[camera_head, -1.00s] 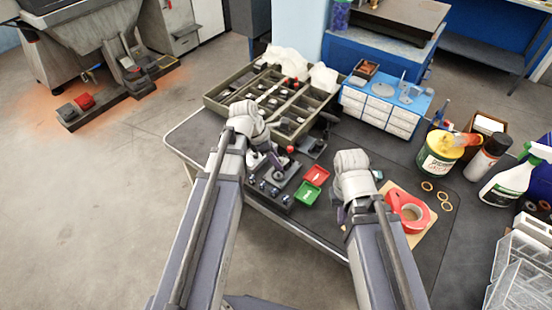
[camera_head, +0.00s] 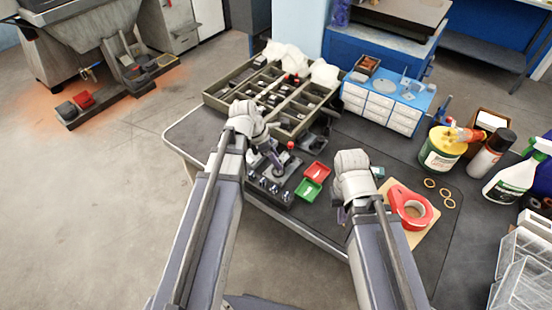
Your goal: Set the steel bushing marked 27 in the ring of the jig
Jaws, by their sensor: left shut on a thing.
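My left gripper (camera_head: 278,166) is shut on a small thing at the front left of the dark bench. The thing is mostly hidden by the fingers, and I cannot read a number on it. The fingertips are low over a grey plate (camera_head: 292,163), which looks like the jig. Its ring is too small and covered to make out. A dark rack (camera_head: 267,193) with several small metal pieces stands just in front of it. My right gripper (camera_head: 345,213) hangs over the bench beside the tape; its fingers are too hidden to tell their state.
A red tray (camera_head: 317,171) and a green tray (camera_head: 308,190) lie right of the rack. A compartment tray (camera_head: 222,104) stands behind.

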